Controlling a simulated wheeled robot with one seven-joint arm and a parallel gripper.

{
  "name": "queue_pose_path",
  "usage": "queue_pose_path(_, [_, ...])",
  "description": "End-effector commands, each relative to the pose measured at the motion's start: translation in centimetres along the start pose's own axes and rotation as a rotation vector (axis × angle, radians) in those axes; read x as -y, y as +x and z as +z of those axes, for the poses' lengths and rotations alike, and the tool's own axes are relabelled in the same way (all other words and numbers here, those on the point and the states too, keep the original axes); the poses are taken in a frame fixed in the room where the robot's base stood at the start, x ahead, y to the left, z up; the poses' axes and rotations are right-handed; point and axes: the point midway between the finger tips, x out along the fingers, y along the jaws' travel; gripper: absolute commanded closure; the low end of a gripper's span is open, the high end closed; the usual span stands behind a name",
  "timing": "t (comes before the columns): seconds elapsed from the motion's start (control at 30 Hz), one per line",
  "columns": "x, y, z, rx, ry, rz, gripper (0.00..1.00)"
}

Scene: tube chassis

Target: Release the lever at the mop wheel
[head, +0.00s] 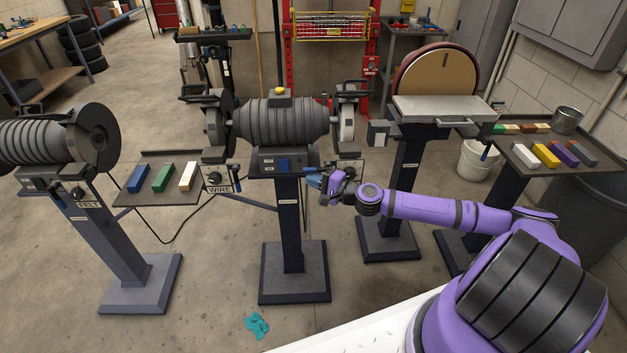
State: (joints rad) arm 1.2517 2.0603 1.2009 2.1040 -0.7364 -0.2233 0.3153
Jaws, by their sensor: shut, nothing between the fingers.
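A pale wheel (346,122) sits under a guard at the right end of the middle grinder (281,118); I take it to be the mop wheel. Below it is a small control plate (350,166), partly covered by my gripper, so its label cannot be read. A lever with a blue handle (315,180) sticks out to the left of this plate. My gripper (328,190) is shut and empty, right at the lever handle. I cannot tell whether it touches the handle, or the lever's exact position.
The plate marked WIRE (218,178) and the plate marked FELT (83,208) are to the left. A tray with coloured bars (160,178) stands left of the grinder pedestal (289,225). A disc sander (436,70) stands to the right. A teal rag (257,326) lies on the floor.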

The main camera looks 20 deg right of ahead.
Motion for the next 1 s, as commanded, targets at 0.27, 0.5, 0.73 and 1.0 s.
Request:
queue_pose_path(0.27, [0.0,-1.0,-0.1,-0.001,0.0,0.0,1.0])
queue_pose_path(0.5, [0.0,-4.5,-0.1,-0.003,0.0,-0.001,1.0])
queue_pose_path(0.73, [0.0,-8.0,-0.1,-0.004,0.0,-0.001,1.0])
queue_pose_path(1.0, [0.0,-10.4,-0.1,-0.001,0.001,0.0,1.0])
